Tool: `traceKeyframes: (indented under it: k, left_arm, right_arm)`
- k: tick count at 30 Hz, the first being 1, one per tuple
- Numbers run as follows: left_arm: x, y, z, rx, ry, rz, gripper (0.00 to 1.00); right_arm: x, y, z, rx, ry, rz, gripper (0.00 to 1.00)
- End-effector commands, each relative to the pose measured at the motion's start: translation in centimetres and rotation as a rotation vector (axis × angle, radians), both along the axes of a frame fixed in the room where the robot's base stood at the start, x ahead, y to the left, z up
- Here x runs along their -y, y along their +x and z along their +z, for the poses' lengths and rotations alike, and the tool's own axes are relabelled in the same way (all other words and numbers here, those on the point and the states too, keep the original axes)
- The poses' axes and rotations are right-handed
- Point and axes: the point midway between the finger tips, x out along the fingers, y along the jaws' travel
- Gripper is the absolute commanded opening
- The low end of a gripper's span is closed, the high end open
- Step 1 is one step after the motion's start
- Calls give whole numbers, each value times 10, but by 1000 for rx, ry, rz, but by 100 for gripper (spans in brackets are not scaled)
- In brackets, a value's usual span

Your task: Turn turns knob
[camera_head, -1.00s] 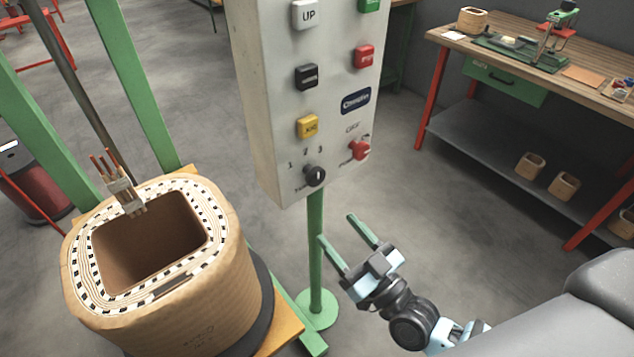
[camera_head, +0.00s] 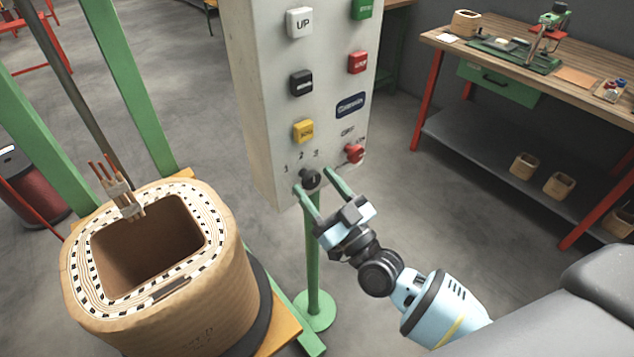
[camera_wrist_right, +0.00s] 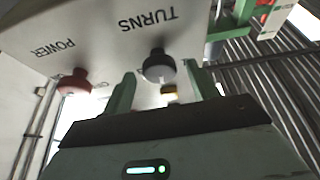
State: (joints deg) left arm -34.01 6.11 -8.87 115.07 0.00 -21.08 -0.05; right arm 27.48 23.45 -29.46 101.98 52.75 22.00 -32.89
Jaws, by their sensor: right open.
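The turns knob (camera_head: 310,179) is a black rotary knob low on the face of the pale control box (camera_head: 266,120), below the digits 1, 2 and 3. In the right wrist view the knob (camera_wrist_right: 159,66) sits under the upside-down word TURNS. My right gripper (camera_head: 316,182) is open, its two green fingers pointing up at the box. In the wrist view the fingers (camera_wrist_right: 158,88) stand on either side of the knob, apart from it as far as I can see. Whether the tips reach past the knob's front is unclear. My left gripper is out of view.
A red power knob (camera_head: 354,153) is right of the turns knob. Yellow (camera_head: 303,131), black (camera_head: 301,82) and red (camera_head: 358,62) buttons sit above. A green post (camera_head: 313,250) carries the box. A wound coil (camera_head: 170,270) stands at left, a workbench (camera_head: 590,100) at right.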

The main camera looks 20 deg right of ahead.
Motion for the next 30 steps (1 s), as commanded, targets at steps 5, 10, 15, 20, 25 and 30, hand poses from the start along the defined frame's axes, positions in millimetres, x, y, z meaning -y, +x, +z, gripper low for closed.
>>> traceKeyframes:
  k: [5,10,15,20,25,30]
  left_arm:
    - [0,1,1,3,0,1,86]
    - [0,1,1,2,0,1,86]
    - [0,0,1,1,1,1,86]
    - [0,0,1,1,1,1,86]
    - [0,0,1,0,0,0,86]
    - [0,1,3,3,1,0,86]
  right_arm:
    - [-3,7,3,-2,0,1,59]
    - [-3,7,3,-2,0,1,59]
    - [-3,7,3,-2,0,1,45]
    - [-3,7,3,-1,0,1,24]
    - [-3,7,3,-2,2,1,15]
    - [-3,7,3,-13,32,0,15]
